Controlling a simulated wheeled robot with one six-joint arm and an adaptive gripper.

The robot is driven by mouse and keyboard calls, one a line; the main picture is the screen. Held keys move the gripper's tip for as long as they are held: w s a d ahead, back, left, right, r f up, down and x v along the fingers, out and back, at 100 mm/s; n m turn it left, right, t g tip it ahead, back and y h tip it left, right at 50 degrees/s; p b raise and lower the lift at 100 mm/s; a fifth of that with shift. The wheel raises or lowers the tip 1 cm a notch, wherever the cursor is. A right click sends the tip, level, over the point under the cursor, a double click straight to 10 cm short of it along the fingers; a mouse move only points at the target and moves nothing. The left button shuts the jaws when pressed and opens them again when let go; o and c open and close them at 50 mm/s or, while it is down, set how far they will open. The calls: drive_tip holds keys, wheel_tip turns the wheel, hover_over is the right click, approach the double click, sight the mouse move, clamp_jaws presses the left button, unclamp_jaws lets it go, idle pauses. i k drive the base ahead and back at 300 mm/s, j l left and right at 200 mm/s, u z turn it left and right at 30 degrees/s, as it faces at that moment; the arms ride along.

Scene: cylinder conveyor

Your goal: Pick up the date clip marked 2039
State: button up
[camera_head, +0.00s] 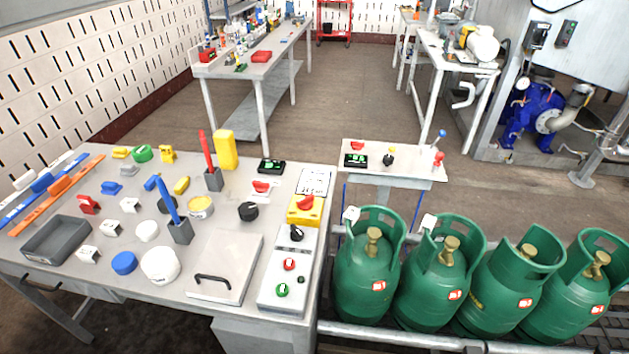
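Several small clip-like pieces lie on the grey workbench at left in the head view. Three white ones form a rough line: the upper white clip (129,205), the middle white clip (109,228) and the lower white clip (89,254). A red clip (88,205), a blue clip (111,187) and a yellow clip (167,154) lie behind them. Any markings are too small to read, so I cannot tell which one says 2039. My gripper is not in view.
A grey tray (57,238) lies left of the white clips. Round caps, upright red and blue tools in holders, a lidded panel (226,266) and a control box (285,275) crowd the workbench (205,316). Green gas cylinders (367,265) stand on the conveyor at right.

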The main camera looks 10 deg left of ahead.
sight(85, 253)
drive_tip(key=u, duration=1.5)
